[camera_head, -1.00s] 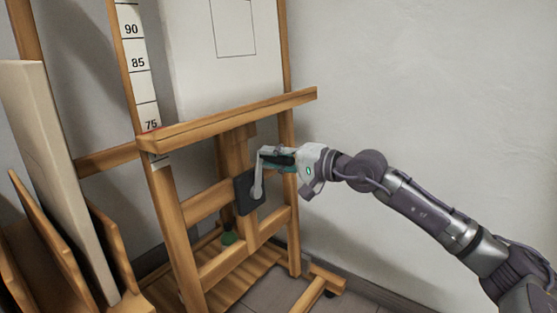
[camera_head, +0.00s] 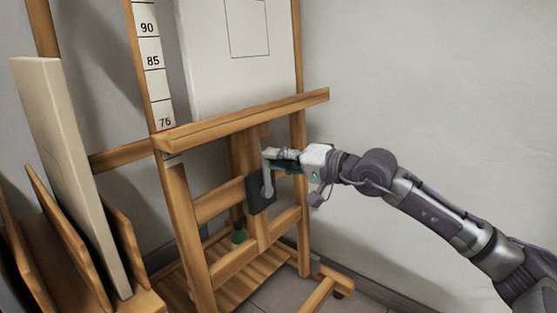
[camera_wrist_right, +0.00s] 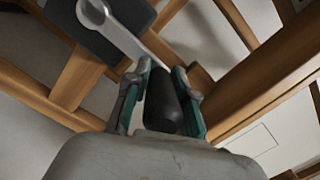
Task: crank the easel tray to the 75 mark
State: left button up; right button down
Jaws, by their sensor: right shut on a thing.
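The wooden easel tray (camera_head: 240,118) runs across the easel, its left end at the white number scale (camera_head: 152,60). The label just above that end looks like 75 or 76; 85 and 90 show higher up. A grey crank arm (camera_head: 268,178) stands nearly upright from a dark plate (camera_head: 259,195) under the tray. My right gripper (camera_head: 284,160) is shut on the crank's handle. In the right wrist view the black handle (camera_wrist_right: 162,106) lies between the green-lined fingers, with the crank arm (camera_wrist_right: 112,27) leading away from it. My left gripper is not in view.
A canvas (camera_head: 240,65) stands on the tray. A pale panel (camera_head: 72,165) and wooden boards (camera_head: 55,235) stand in a rack at the left. The easel's foot (camera_head: 318,295) juts out at the lower right. The wall at the right is bare.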

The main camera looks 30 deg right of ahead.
jog(key=c, duration=1)
grip_release()
jog(key=shift+a, duration=0.2)
jog(key=shift+o, duration=0.2)
jog(key=shift+d, duration=0.15)
